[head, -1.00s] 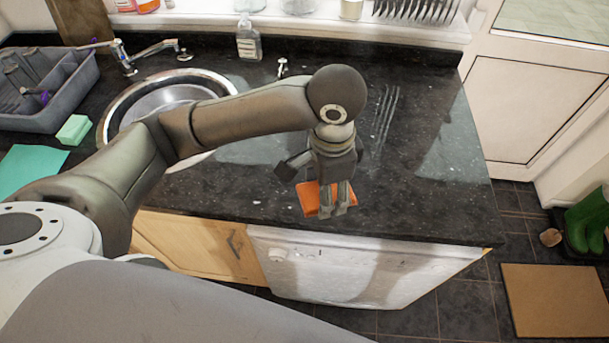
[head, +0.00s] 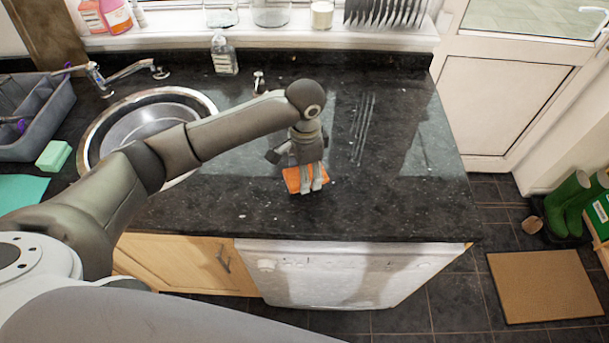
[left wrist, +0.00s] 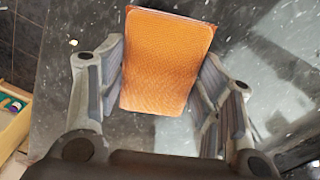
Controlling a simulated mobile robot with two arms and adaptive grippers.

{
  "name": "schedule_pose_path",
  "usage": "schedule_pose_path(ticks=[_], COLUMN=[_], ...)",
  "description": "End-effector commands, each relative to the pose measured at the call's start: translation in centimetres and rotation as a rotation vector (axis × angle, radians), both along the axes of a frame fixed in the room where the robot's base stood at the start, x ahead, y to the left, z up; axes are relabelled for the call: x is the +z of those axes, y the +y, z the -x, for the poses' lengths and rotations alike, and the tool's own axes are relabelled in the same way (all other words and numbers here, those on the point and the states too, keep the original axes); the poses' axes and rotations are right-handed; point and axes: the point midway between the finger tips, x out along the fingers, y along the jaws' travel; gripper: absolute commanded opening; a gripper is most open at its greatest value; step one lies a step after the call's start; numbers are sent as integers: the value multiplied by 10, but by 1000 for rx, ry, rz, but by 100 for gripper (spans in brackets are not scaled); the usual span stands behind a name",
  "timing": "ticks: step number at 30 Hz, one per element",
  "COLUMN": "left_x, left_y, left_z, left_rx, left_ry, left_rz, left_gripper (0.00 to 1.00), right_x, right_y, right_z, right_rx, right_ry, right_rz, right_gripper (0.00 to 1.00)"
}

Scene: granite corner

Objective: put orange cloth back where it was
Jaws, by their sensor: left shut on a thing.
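The orange cloth (head: 292,179) is a small flat rectangular pad over the dark granite worktop (head: 400,205), right of the sink. My left gripper (head: 311,188) points down and is shut on the cloth. In the left wrist view, the cloth (left wrist: 167,62) sits between the two fingers of the left gripper (left wrist: 163,78), with the speckled worktop below it. I cannot tell whether the cloth touches the worktop. My right gripper is not in view.
A round sink (head: 150,128) with a tap (head: 135,75) lies left. A green sponge (head: 54,155), teal cloth (head: 20,190) and grey dish rack (head: 35,115) are farther left. A clear bottle (head: 223,55) stands at the back. The worktop right of the gripper is clear.

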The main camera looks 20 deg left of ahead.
Motion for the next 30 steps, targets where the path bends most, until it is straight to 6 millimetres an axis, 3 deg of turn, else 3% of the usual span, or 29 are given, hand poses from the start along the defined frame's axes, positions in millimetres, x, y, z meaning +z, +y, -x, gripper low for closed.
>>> schedule_pose_path(ticks=[9, 21, 22, 26, 30], left_x=[-34, -40, -40, -39, -39], left_y=[2, 2, 2, 2, 2], left_z=[-4, -4, -4, -4, -4], left_rx=[1, 1, 1, 1, 1], left_ry=[1, 0, -1, -1, -1], left_rz=[-1, 0, -1, -1, -1], left_gripper=[38, 38, 64, 81, 82], right_x=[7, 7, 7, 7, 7], right_y=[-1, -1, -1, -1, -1], right_z=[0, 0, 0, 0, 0], right_rx=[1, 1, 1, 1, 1], right_ry=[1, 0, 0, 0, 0], right_rz=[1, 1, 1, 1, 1], right_gripper=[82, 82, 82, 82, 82])
